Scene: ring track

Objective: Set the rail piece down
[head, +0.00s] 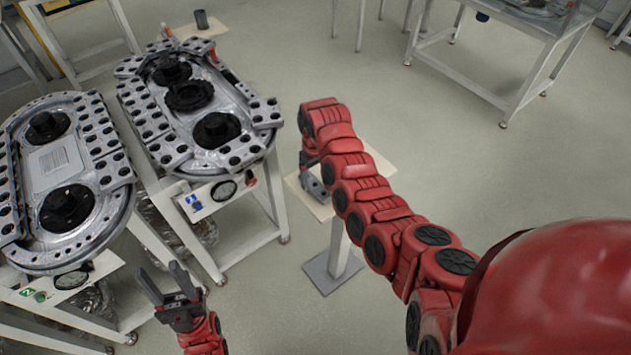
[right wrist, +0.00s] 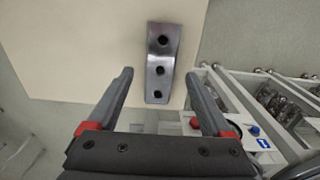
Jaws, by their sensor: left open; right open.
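The rail piece (right wrist: 162,62), a grey metal block with three dark holes in a row, lies on the pale top of a small stand (right wrist: 80,40) in the right wrist view. My right gripper (right wrist: 160,77) is open, with one finger to each side of the rail piece's near end and a gap on both sides. In the head view my right gripper (head: 313,184) is over the stand's top (head: 376,166); I cannot make out the rail piece there. My left gripper (head: 162,276) is open and empty, low at the bottom left.
Two oval ring tracks stand on white frame tables, one at the far left (head: 100,225) and one beside it (head: 243,140). The stand has a grey base plate (head: 325,278). A white table (head: 525,30) is at the back right. The floor right of the stand is clear.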

